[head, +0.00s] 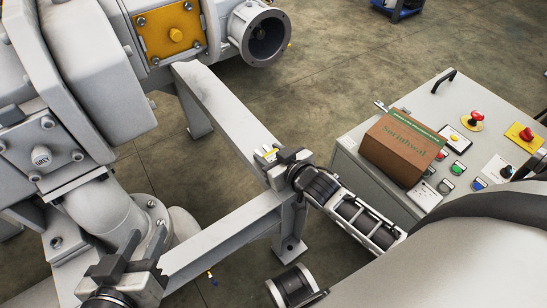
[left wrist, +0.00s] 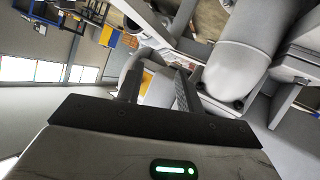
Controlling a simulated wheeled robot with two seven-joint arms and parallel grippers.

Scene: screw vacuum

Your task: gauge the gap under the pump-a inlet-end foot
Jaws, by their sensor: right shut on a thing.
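The pump, a large grey machine (head: 100,60), fills the left of the head view on a grey steel frame (head: 220,105). I cannot tell which of its feet is the inlet-end one, and no gap under a foot can be made out. My right gripper (head: 276,160) is shut on a small silver and yellow thing (head: 268,153), perhaps a feeler gauge, at the frame's corner. Whether it touches the frame is unclear. My left gripper (head: 118,262) is below a flanged grey pipe in the head view. In the left wrist view its two fingers (left wrist: 158,75) stand apart with nothing between them.
A control cabinet (head: 440,110) with buttons and a red emergency stop stands at the right. A brown box with a green band (head: 402,148) rests on it. A frame leg (head: 290,246) stands on the floor. The concrete floor (head: 325,85) between pump and cabinet is clear.

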